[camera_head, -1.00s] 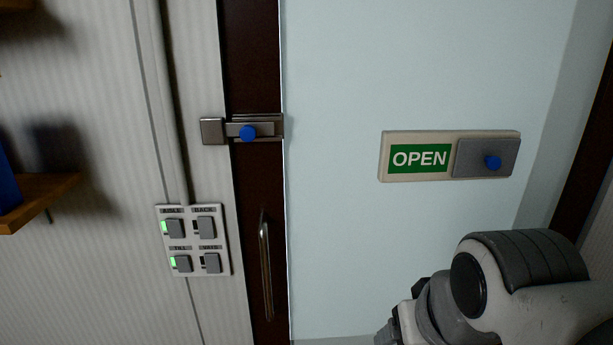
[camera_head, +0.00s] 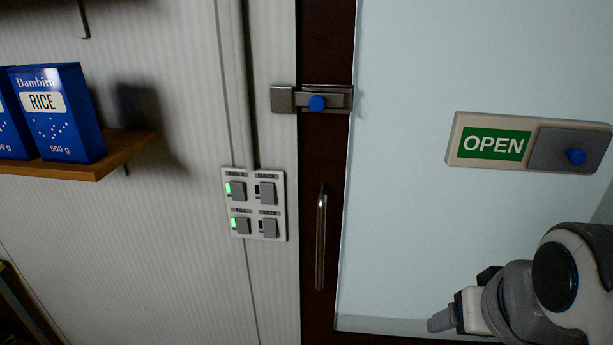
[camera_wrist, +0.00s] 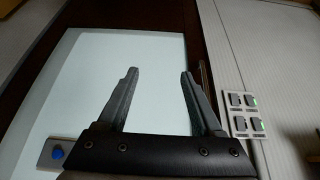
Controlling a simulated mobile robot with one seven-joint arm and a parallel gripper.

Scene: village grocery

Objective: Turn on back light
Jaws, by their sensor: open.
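The switch panel (camera_head: 253,205) is on the striped wall left of the door, with two rows of two grey rocker switches. The top right switch, labelled BACK (camera_head: 267,193), shows a dark indicator. The two left switches, the top one labelled AISLE (camera_head: 237,191), glow green; the bottom right one (camera_head: 270,228) is dark. My gripper (camera_head: 440,322) is at the lower right in the head view, in front of the door and apart from the panel. In the wrist view my gripper (camera_wrist: 160,75) is open and empty, with the panel (camera_wrist: 245,114) to its right.
A pale door (camera_head: 430,50) has a vertical handle (camera_head: 321,240), a latch with a blue knob (camera_head: 317,103) and an OPEN sign (camera_head: 495,145). A shelf (camera_head: 85,170) with blue rice boxes (camera_head: 62,115) juts out at left.

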